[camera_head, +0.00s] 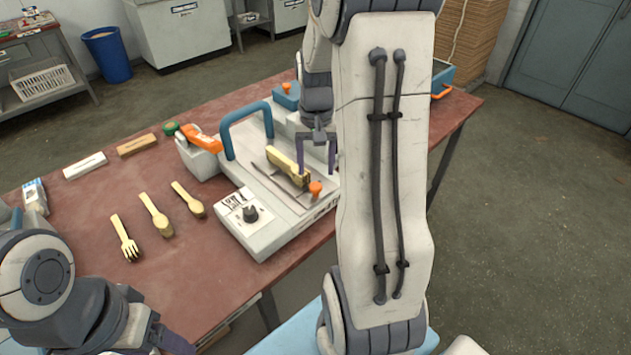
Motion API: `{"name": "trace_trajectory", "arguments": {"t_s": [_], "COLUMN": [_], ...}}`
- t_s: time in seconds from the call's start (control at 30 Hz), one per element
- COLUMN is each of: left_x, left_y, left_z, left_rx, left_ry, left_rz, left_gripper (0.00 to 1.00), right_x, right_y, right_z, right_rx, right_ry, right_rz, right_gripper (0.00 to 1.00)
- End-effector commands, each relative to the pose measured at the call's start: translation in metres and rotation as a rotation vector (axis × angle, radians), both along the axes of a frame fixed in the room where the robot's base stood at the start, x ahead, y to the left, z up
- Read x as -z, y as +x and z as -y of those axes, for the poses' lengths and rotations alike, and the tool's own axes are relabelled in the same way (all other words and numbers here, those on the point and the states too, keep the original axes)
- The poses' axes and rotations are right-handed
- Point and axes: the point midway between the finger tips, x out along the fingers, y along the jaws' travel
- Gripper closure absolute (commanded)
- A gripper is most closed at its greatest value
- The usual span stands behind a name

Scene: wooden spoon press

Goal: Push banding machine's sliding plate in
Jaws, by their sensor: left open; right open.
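The banding machine (262,238) is a white unit with a blue-grey handle and a black knob, standing on the red-brown table. Its grey sliding plate (268,181) lies on top, with a yellow wooden piece (287,165) and an orange knob (315,188) on it. My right gripper (317,170) is open, pointing down over the plate's right part, just beside the wooden piece and above the orange knob; I cannot tell whether it touches. My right arm hides what lies to the right of the machine. My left gripper (178,343) is at the bottom left edge, mostly cut off, away from the machine.
The table's front left is fairly clear.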

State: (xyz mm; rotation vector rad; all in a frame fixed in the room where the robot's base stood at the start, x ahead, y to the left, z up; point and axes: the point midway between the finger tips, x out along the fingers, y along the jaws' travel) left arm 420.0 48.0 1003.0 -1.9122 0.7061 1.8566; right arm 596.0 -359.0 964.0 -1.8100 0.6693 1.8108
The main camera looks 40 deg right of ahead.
Motion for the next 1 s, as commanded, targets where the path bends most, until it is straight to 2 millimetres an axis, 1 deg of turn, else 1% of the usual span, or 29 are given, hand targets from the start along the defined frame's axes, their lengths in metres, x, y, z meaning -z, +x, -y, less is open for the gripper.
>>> {"name": "trace_trajectory", "arguments": {"t_s": [0.03, 0.1, 0.2, 0.3, 0.43, 0.67, 0.7, 0.77, 0.8, 0.87, 0.9, 1.0], "left_x": [0.001, 0.002, 0.002, 0.003, 0.003, 0.003, 0.003, 0.003, 0.003, 0.003, 0.003, 0.003], "left_y": [0.000, 0.000, 0.000, 0.000, 0.000, 0.000, 0.000, 0.000, 0.000, 0.000, 0.000, 0.000], "left_z": [0.000, 0.000, 0.000, 0.000, 0.000, 0.000, 0.000, 0.000, 0.000, 0.000, 0.000, 0.000], "left_rx": [0.000, 0.000, 0.000, 0.000, 0.000, 0.000, 0.000, 0.000, 0.000, 0.000, 0.000, 0.000], "left_ry": [0.000, 0.000, 0.000, 0.000, 0.000, 0.000, 0.000, 0.000, 0.000, 0.000, 0.000, 0.000], "left_rz": [0.000, 0.000, 0.000, 0.000, 0.000, 0.000, 0.000, 0.000, 0.000, 0.000, 0.000, 0.000], "left_gripper": [0.31, 0.31, 0.31, 0.31, 0.31, 0.31, 0.31, 0.31, 0.31, 0.31, 0.31, 0.31], "right_x": [0.012, 0.024, 0.039, 0.048, 0.054, 0.055, 0.055, 0.055, 0.055, 0.055, 0.055, 0.054], "right_y": [-0.001, -0.001, -0.001, -0.001, 0.000, 0.000, 0.000, 0.000, 0.000, 0.000, 0.000, 0.000], "right_z": [-0.001, -0.001, -0.001, -0.001, -0.001, -0.001, -0.001, -0.001, -0.001, -0.001, -0.001, 0.000], "right_rx": [0.000, -0.001, -0.001, -0.001, -0.001, -0.001, -0.001, -0.001, -0.001, -0.001, -0.001, -0.001], "right_ry": [0.003, 0.002, 0.002, 0.002, 0.000, 0.001, 0.001, 0.001, 0.001, 0.000, 0.000, 0.000], "right_rz": [-0.005, -0.004, -0.004, -0.002, 0.000, 0.001, 0.001, 0.001, 0.001, 0.000, 0.000, 0.000], "right_gripper": [0.31, 0.31, 0.31, 0.31, 0.31, 0.31, 0.35, 0.58, 0.73, 0.96, 1.00, 1.00]}}
